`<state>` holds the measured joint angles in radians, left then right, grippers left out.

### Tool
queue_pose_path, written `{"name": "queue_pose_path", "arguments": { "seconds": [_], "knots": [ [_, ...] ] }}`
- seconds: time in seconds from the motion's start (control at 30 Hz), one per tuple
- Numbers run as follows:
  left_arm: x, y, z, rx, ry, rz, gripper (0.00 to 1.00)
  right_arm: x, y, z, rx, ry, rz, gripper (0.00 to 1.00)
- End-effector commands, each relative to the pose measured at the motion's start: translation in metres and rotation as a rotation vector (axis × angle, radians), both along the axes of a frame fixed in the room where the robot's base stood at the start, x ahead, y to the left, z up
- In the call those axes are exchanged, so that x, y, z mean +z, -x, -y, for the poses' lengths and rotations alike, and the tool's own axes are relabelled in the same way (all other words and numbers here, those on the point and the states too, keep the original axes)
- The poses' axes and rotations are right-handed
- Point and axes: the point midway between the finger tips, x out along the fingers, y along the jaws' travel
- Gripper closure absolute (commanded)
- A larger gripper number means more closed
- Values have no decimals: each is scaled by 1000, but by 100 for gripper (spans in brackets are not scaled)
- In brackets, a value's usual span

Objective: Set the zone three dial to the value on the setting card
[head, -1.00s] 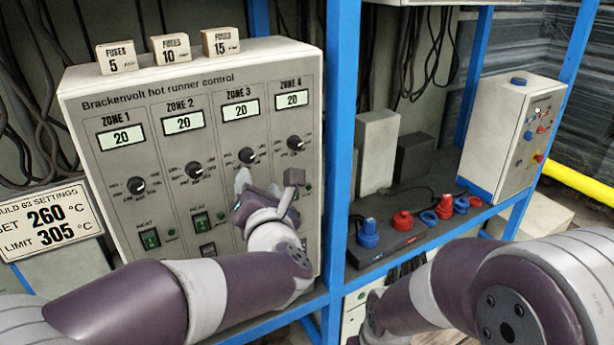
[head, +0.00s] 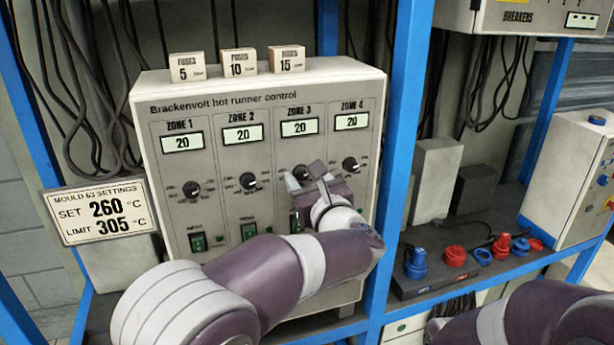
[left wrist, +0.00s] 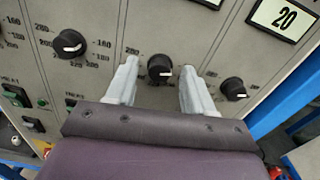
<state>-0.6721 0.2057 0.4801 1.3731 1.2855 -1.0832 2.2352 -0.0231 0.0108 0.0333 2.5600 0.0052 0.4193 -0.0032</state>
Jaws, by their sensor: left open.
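The setting card (head: 98,209) at the left reads "MOULD 63 SETTINGS", set 260 °C, limit 305 °C. The zone three dial (left wrist: 160,68) is a black round knob with a white mark. The zone three display (head: 299,128) reads 20. My left gripper (head: 306,178) is open in front of the zone three dial, which it mostly hides in the head view. In the left wrist view, the dial shows between my two fingertips, with small gaps at its sides. I cannot tell how deep the fingers reach. My right gripper is out of view.
The zone two dial (left wrist: 69,43) and zone four dial (left wrist: 233,88) flank the fingers. Green heat switches (head: 198,241) sit below the dials. Fuse boxes (head: 239,62) stand on the controller. A blue rack post (head: 404,150) rises just right of it.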

Motion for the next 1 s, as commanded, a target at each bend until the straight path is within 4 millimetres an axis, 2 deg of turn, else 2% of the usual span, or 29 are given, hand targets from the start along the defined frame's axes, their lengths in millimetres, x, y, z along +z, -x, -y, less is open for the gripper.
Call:
{"name": "queue_pose_path", "arguments": {
  "seconds": [0.17, 0.2, 0.27, 0.33, 0.37, 0.67, 1.0],
  "knots": [
    [0, 0, 0, 0, 0, 0, 47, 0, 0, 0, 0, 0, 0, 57],
    [0, 0, 0, 0, 0, 0, 54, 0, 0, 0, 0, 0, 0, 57],
    [0, 0, 0, 0, -1, 0, 73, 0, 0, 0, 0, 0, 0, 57],
    [0, 0, 0, 0, -1, 0, 96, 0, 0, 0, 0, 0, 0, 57],
    [0, 0, 0, 0, -1, 0, 100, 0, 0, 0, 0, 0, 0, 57],
    [-1, 0, 0, 0, -25, -8, 100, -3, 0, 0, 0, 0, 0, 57],
    [-3, 0, 0, 0, -223, -72, 100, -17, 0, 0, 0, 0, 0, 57]
  ]
}}
